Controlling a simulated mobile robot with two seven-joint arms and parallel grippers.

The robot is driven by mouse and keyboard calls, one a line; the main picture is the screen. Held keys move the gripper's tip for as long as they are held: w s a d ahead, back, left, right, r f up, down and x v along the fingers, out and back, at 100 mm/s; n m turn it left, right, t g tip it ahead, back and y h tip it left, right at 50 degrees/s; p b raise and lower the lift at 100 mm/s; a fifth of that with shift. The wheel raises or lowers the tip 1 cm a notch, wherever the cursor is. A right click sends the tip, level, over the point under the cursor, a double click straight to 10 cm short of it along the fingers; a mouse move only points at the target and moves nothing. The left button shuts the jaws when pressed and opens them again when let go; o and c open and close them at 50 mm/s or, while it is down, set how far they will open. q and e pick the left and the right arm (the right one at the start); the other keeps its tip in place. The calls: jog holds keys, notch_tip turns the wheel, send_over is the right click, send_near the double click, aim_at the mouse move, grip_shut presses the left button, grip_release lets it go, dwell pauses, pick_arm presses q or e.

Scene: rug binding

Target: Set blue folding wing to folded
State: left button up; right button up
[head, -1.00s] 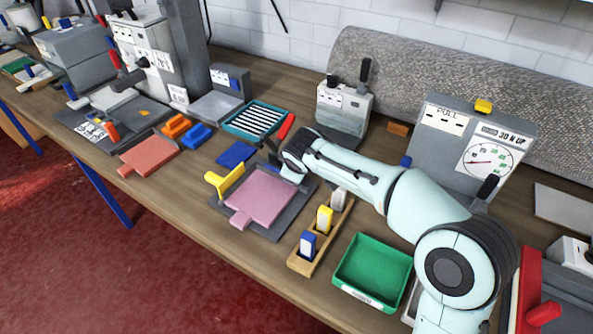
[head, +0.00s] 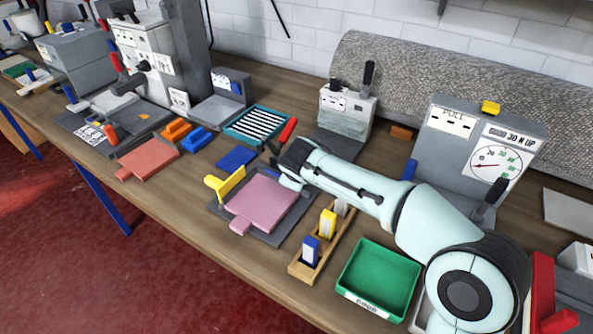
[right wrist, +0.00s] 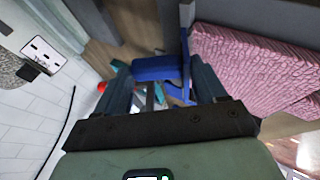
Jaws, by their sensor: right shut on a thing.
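A pink pad (head: 262,204) lies on a dark grey plate (head: 277,239) in the head view. A yellow wing (head: 228,184) stands along the plate's left edge. A small part of the blue wing (head: 270,174) shows at the pad's far edge; my right gripper and forearm hide most of that area. My right gripper (head: 285,178) is low at the far side of the pad. In the right wrist view a blue panel (right wrist: 160,68), apparently the blue wing, spans the gap between the fingers. The pink pad is close to the right there. My left gripper is out of view.
A flat blue piece (head: 237,158) lies just beyond the plate. A striped teal tray (head: 259,125) is behind it. A wooden holder (head: 299,271) with upright blocks and a green bin (head: 377,277) stand to the right. A pull gauge (head: 470,150) stands behind my forearm.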

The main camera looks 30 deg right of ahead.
jog(key=shift+d+r, duration=0.1)
jog(key=shift+r, duration=0.2)
dwell(0.5)
jog(key=o, duration=1.1)
jog(key=shift+o, duration=1.2)
jog(key=shift+f, duration=0.15)
jog(key=p+v, duration=0.1)
jog(key=v, duration=1.2)
jog(key=shift+s, duration=0.1)
jog(key=shift+c, duration=0.3)
